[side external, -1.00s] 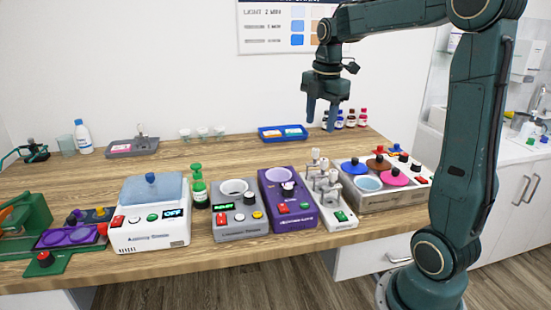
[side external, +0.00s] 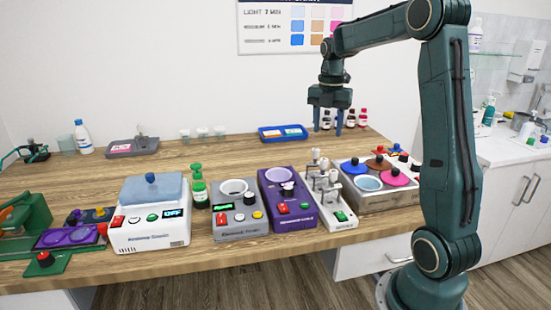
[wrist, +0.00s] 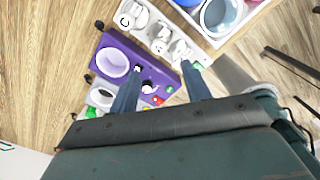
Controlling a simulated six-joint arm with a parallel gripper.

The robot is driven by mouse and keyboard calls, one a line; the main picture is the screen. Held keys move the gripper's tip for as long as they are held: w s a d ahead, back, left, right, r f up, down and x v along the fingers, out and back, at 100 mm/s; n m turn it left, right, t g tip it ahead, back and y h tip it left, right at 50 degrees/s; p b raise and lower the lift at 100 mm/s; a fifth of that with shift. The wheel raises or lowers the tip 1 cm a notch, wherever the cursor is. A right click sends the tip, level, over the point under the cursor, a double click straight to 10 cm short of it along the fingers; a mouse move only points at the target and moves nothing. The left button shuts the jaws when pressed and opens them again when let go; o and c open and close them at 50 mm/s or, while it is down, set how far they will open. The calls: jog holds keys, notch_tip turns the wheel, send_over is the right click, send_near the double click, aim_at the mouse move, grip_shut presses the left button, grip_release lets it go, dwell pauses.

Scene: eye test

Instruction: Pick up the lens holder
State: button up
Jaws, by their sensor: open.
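My gripper (side external: 328,126) is open and empty, in the air over the back right of the wooden table, in front of small bottles in the side view. Its two fingers (wrist: 161,70) also show in the wrist view, above the table and machines. I cannot tell for sure which thing is the lens holder. A purple tray with two round lens-like places (side external: 68,237) lies at the far left, far from my gripper. A white stand with several upright metal clamps (side external: 335,208) is nearer, below my gripper in the picture; it also shows in the wrist view (wrist: 155,30).
Several machines line the front edge: a white one (side external: 152,232), a grey one (side external: 240,222) and a purple one (side external: 290,217). A green pump bottle (side external: 199,190) stands among them. A multi-pot tray (side external: 381,200) is at right, a blue tray (side external: 283,133) behind.

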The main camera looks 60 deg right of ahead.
aim_at(324, 159)
notch_tip(324, 159, down, 7)
jog(key=shift+r, duration=0.15)
jog(key=shift+w+f, duration=0.1)
jog(key=shift+f, duration=2.5)
grip_shut()
